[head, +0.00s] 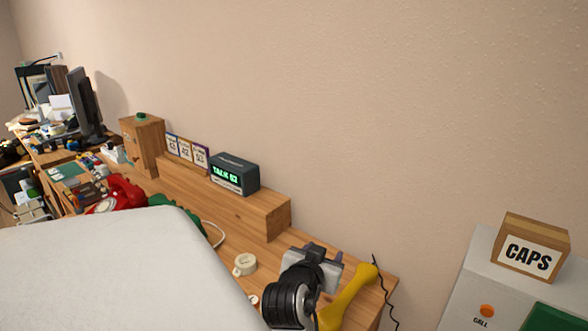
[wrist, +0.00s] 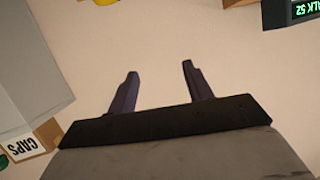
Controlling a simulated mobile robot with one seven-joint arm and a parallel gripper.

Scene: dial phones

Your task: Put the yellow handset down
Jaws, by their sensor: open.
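The yellow handset (head: 350,297) lies slantwise at the right end of the wooden desk, beside my gripper (head: 324,251). Its lower end is partly cut off by the frame's bottom, and I cannot tell what lies under it. A yellow piece, too little shown to be sure of, is at the top edge of the wrist view (wrist: 106,2). My gripper's two purple fingers stand apart and empty in the wrist view (wrist: 158,72). My dark wrist hides part of the desk by the handset.
A red phone (head: 122,192) and a green one (head: 180,217) stand further left on the desk (head: 226,236). A cream round object (head: 244,264) is nearer. A shelf holds a "TALK 52" display (head: 234,174). A CAPS box (head: 528,249) stands right. A black cord (head: 387,295) hangs by the desk's end.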

